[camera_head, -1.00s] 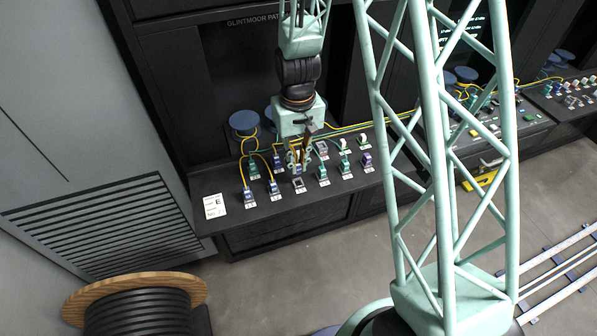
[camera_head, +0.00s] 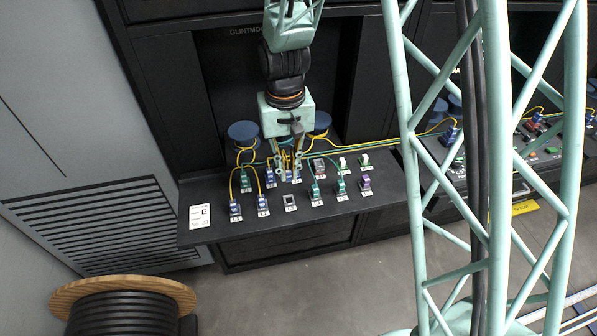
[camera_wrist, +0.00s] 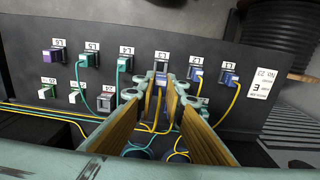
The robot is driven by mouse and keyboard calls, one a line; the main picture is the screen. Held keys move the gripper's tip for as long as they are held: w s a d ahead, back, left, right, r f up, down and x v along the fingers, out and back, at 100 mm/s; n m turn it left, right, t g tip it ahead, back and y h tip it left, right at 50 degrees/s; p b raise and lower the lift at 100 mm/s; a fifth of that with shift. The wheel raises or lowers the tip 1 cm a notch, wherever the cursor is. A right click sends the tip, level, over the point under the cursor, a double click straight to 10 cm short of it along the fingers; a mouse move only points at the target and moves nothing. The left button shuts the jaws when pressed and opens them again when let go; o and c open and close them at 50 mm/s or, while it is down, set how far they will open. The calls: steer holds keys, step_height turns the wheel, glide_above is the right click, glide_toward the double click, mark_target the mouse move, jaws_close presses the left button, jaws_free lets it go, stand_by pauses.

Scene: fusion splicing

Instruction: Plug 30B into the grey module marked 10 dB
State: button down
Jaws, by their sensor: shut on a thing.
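My gripper (camera_head: 288,178) hangs over the back row of panel E. In the wrist view my gripper (camera_wrist: 162,88) is shut on a blue plug (camera_wrist: 161,79) with a yellow cable trailing toward the lower part of the picture. I cannot read the plug's marking. An empty-looking grey module (camera_head: 290,202) sits in the front row, in front of the gripper, between a blue plug and a teal plug. The 10 dB marking is not legible. The held plug appears apart from the module.
Blue plugs (camera_head: 235,208) stand left of the module, teal plugs (camera_head: 341,188) and a purple plug (camera_head: 365,184) right of it. A grey-red module (camera_head: 318,168) is in the back row. Yellow and teal cables run behind. The panel's front edge strip (camera_head: 300,221) is clear.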

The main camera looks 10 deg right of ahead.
steer(key=shift+r, duration=0.1)
stand_by(0.7)
steer(key=shift+w+d+p, duration=1.95)
steer(key=shift+w+d, duration=3.45)
steer(key=shift+d, duration=0.7)
steer(key=shift+f+b, duration=2.15)
steer(key=shift+f, duration=0.95)
steer(key=shift+f+b, duration=0.4)
steer(key=shift+b, duration=0.25)
